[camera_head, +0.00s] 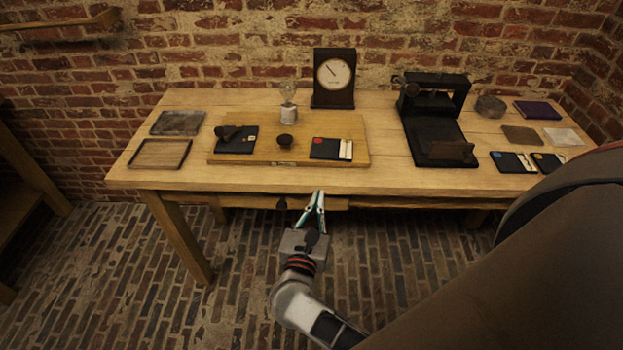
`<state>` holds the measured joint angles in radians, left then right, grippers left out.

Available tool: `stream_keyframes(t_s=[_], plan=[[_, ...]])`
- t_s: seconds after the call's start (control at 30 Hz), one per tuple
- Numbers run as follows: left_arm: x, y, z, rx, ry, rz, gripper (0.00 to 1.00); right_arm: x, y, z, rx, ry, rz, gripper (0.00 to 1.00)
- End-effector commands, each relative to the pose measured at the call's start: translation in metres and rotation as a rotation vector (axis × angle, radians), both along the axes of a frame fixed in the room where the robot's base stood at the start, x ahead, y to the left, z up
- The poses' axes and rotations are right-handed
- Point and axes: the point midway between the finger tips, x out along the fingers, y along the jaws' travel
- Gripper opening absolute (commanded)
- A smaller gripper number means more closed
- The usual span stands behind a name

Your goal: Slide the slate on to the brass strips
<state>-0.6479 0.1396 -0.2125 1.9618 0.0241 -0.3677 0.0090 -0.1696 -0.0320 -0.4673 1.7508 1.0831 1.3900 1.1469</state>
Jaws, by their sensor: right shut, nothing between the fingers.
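A wooden board (215,158) lies on the table. On its right part is a flat black piece with a red dot (324,150), with two pale strips (346,149) at its right end. On its left part is another flat black piece (238,147) with a dark handle-like part across it and a small pale mark. A grey slab (178,122) lies at the table's back left. I cannot tell for sure which piece is the slate or which strips are brass. My right gripper (318,192) is shut and empty, by the table's front edge. My left gripper is out of view.
An empty tray (160,154) is at left. A black press-like device (431,125) and several flat pieces are at right. A drawer (240,202) is under the tabletop.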

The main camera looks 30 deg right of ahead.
Motion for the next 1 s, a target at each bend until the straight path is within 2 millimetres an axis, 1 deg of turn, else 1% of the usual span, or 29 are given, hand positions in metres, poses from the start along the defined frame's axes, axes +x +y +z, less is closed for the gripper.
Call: stream_keyframes(t_s=[0.1, 0.4, 0.6, 0.8, 1.0], plan=[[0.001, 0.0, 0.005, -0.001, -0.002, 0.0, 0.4, 0.014, -0.012, 0.003, -0.006, -0.003, 0.0, 0.0], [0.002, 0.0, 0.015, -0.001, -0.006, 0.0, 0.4, 0.059, -0.051, 0.004, -0.01, -0.002, 0.001, 0.0], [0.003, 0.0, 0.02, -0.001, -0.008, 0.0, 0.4, 0.083, -0.073, 0.003, -0.009, 0.0, 0.0, 0.0], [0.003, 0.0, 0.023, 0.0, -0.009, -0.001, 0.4, 0.096, -0.085, 0.002, -0.009, 0.001, 0.001, 0.0], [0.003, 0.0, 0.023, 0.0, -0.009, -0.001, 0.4, 0.099, -0.087, 0.001, -0.008, 0.0, 0.002, 0.0]])
